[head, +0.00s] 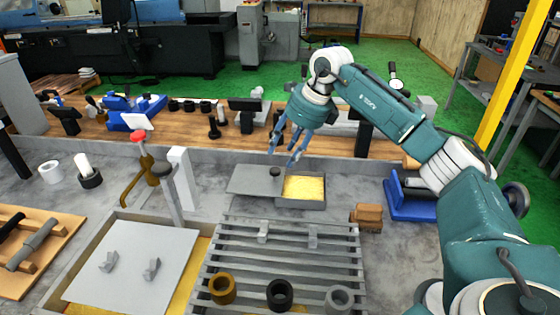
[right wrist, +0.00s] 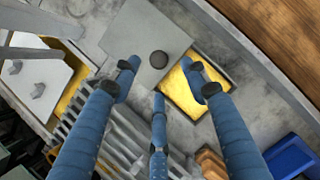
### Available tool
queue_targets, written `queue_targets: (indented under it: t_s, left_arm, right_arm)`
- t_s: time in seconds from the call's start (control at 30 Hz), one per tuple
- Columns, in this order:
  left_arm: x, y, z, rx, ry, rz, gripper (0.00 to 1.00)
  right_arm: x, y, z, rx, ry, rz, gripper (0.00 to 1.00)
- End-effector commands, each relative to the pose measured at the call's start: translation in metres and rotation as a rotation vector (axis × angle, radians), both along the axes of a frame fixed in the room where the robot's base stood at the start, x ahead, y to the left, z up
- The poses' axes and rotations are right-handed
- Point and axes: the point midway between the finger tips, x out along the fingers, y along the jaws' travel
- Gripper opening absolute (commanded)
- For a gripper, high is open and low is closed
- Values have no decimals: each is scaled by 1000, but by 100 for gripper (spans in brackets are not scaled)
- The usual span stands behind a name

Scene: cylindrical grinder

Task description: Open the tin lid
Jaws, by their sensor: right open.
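The tin (head: 314,204) is a low grey rectangular box on the grey bench, with a yellow inside (head: 304,187) showing on its right side. Its flat grey lid (head: 247,181) with a small black knob (head: 275,172) lies shifted to the left, leaving the right part uncovered. My right gripper (head: 283,159) is open, pointing down above the knob and the tin. In the right wrist view the open blue fingers (right wrist: 160,76) spread around the knob (right wrist: 159,59), and nothing is held. I cannot tell whether a finger touches the lid. My left gripper is out of view.
A slatted grey rack (head: 284,249) with several rings stands in front. A larger box with a grey plate (head: 135,265) is at front left. A brown block (head: 367,216) and a blue holder (head: 411,207) are to the right. Bare bench lies left of the lid.

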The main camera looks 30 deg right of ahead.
Motion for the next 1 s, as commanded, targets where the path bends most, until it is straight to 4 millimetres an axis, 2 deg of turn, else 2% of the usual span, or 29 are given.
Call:
queue_targets:
  t_s: [0.1,0.3,1.0]
  left_arm:
    - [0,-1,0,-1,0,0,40]
    - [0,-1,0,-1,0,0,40]
    - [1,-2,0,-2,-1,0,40]
  right_arm:
    - [-7,-5,23,1,-4,-2,45]
    - [-15,-9,44,1,-4,-2,45]
    - [-17,-10,48,0,-2,-1,45]
